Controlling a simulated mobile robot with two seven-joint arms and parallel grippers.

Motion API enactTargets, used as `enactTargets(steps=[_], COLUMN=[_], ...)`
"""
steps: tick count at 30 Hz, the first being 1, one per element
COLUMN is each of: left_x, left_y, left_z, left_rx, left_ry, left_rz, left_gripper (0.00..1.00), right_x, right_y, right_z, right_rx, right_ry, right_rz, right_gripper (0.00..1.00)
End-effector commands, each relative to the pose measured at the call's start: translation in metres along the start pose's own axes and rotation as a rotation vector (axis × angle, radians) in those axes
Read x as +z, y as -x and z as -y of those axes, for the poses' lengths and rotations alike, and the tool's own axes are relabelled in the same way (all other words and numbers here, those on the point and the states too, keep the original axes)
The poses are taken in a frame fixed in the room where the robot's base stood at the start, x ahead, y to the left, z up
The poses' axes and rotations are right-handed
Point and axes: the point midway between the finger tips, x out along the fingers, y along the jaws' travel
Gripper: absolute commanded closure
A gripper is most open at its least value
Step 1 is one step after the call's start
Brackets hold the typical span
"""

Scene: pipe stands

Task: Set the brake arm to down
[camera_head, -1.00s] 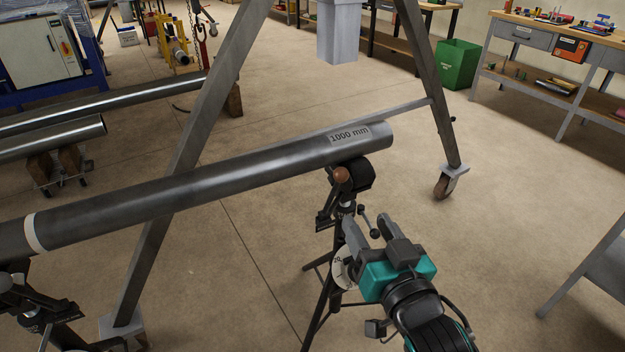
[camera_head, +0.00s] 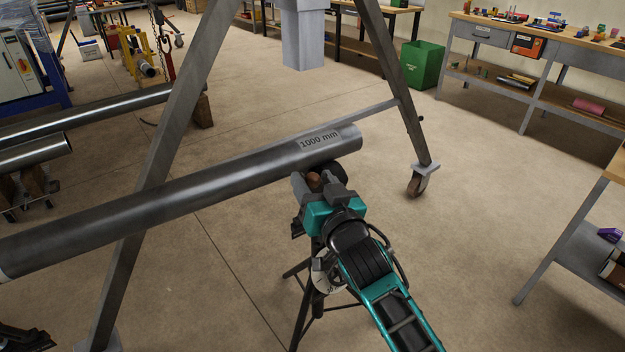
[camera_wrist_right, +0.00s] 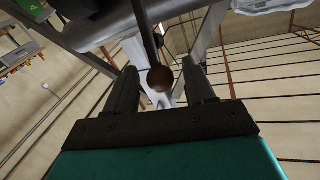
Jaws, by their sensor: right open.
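The brake arm shows as a brown ball knob (camera_head: 313,179) near the roller head of the pipe stand (camera_head: 319,262), under the pipe's right end. In the right wrist view the knob (camera_wrist_right: 160,79) sits between the two fingers on a thin dark rod (camera_wrist_right: 147,35). My right gripper (camera_head: 317,182), teal and black, is open around the knob, with gaps visible on both sides in the wrist view. The gripper hides most of the brake arm and the stand's head in the head view. My left gripper is not in view.
A long steel pipe (camera_head: 190,205) marked 1000 mm lies across the stand, just above my right gripper. A grey A-frame gantry (camera_head: 165,150) stands behind it, with a castor (camera_head: 418,184). Benches (camera_head: 540,60) and a green bin (camera_head: 423,64) are at the back right. Open floor lies right.

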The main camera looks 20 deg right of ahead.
Motion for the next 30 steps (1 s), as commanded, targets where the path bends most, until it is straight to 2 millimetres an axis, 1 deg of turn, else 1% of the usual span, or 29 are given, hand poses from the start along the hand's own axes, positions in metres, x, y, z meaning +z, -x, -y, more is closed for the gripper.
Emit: enactTargets(steps=[1, 4, 13, 30], left_x=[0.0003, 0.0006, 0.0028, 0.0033], left_y=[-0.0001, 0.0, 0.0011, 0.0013], left_z=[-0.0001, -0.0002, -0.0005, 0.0], left_rx=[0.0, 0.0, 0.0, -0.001], left_ry=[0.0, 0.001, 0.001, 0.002], left_rz=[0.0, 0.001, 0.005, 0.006], left_gripper=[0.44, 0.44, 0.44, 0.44], right_x=[-0.0003, -0.0002, -0.0002, -0.0001], right_y=[-0.0044, -0.0085, -0.0099, -0.0096], right_z=[0.0001, 0.0001, 0.0001, 0.0003], right_rx=[0.0, 0.0, 0.0, -0.001], right_ry=[0.001, 0.001, 0.001, 0.0], right_rz=[-0.001, 0.0, 0.0, 0.0], right_gripper=[0.46, 0.46, 0.46, 1.0])
